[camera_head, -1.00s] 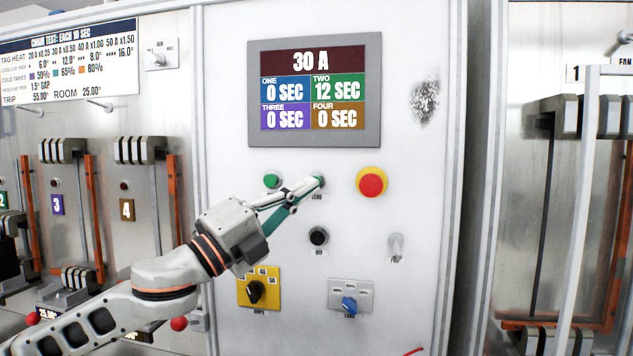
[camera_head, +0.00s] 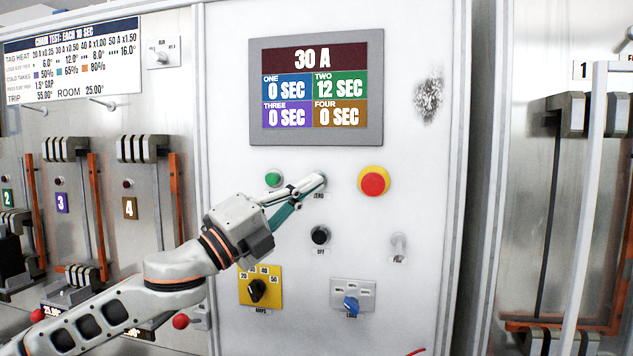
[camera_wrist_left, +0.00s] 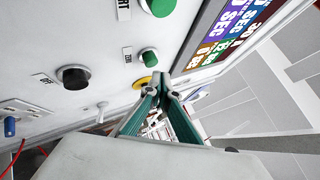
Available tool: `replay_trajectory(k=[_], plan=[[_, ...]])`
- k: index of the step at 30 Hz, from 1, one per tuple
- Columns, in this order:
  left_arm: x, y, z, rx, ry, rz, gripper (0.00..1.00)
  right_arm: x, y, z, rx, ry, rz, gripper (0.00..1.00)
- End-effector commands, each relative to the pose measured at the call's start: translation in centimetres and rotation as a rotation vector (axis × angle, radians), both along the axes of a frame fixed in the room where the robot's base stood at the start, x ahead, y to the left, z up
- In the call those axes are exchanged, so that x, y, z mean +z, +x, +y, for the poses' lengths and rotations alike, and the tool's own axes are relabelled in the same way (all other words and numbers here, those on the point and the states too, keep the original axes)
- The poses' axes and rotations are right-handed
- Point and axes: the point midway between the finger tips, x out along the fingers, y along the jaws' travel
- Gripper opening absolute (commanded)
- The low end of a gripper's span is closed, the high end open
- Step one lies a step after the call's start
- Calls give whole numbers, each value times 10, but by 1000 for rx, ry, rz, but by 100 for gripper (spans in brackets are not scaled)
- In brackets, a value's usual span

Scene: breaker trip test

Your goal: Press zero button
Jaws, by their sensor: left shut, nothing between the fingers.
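The zero button is a green knob (camera_wrist_left: 149,57) beside its ZERO label in the left wrist view. In the head view my left fingertips cover it, just above the ZERO label (camera_head: 318,196). My left gripper (camera_head: 317,182) is shut and empty, its tip at the button's place on the white panel. In the left wrist view the fingertips (camera_wrist_left: 161,80) are close beside the green knob; I cannot tell whether they touch it. The display (camera_head: 314,88) reads 30 A, with TWO at 12 SEC and the others at 0 SEC. My right gripper is not in view.
A green start button (camera_head: 273,178) is left of the fingertips, a red stop knob on a yellow ring (camera_head: 374,182) to the right. Below are a black OFF button (camera_head: 320,235), a yellow dial plate (camera_head: 260,286) and a blue selector (camera_head: 351,304).

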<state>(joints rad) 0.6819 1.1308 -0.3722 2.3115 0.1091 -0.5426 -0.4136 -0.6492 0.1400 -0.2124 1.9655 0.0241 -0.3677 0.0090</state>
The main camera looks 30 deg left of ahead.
Motion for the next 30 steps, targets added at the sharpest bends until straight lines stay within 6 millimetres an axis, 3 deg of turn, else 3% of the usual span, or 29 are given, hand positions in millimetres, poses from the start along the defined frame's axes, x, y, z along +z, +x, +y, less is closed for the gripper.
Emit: replay_trajectory(k=[30], plan=[[0, 8, 2, 0, -1, 0, 0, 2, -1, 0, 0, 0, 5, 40]])
